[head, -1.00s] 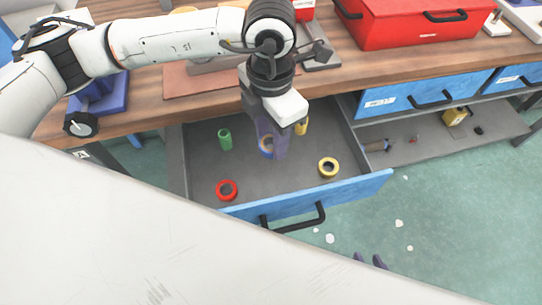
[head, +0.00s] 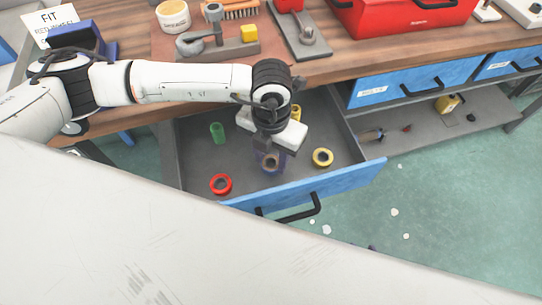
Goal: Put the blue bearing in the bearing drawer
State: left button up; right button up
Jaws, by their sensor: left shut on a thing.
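The open drawer (head: 200,172) has a grey floor and a blue front and sticks out below the workbench. My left gripper (head: 270,165) points down inside the drawer, low over its floor near the middle. It is shut on the blue bearing (head: 270,159), a small ring largely hidden by the fingers. I cannot tell whether the bearing touches the floor. A small dark tip of my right gripper (head: 372,248) shows below the drawer, mostly hidden by my white arm.
Closed blue drawers (head: 420,78) are at the right. A red toolbox (head: 405,15) and tools stand on the wooden bench (head: 330,66).

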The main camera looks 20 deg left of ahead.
pick_arm(q)
jog(key=shift+f, duration=0.3)
jog(key=shift+f, duration=0.2)
jog(key=o, duration=1.3)
jog(key=shift+r, duration=0.1)
notch_tip(320, 180, up, 12)
jog(key=shift+r+b, duration=0.15)
jog(key=shift+b, duration=0.25)
